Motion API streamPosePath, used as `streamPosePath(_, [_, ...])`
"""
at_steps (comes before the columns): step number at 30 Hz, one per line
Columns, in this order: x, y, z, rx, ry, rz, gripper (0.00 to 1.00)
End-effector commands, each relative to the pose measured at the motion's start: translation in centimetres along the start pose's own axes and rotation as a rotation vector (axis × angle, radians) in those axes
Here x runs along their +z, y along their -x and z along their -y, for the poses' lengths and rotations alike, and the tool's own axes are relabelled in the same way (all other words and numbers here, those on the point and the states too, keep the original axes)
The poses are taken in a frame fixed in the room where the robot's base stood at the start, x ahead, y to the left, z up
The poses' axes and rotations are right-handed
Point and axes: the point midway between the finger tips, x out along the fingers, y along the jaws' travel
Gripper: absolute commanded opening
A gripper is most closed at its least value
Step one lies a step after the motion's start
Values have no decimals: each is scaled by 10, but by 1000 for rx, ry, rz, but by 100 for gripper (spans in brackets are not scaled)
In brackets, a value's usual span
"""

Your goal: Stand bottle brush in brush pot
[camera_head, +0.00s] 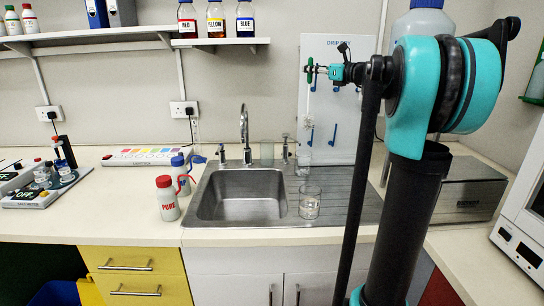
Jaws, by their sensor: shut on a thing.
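My gripper (319,70) is at the upper left of the white drip-dry board, reached out to the left by my arm. It is shut on a small, upright green piece (310,72), which appears to be part of the bottle brush. A thin pale length seems to hang below it, but it is too small to make out. I cannot see inside the cylinder.
The steel sink (243,205) has a tall tap (244,130) behind it. A clear beaker (310,203) stands at its right. The drip-dry board (345,60) carries blue pegs. A red-capped wash bottle (167,199) stands left. A bottle shelf (222,41) is upper left.

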Motion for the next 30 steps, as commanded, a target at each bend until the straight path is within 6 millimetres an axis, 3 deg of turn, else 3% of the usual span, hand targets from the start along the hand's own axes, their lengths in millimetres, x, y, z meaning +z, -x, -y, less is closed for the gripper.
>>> streamPosePath(16, [0,0,0,0,0,0,0])
streamPosePath(19, [0,-9,0,2,0,0,0])
streamPosePath(23, [0,-41,-2,7,0,0,0])
streamPosePath(30, [-3,-129,-14,8,0,0,0])
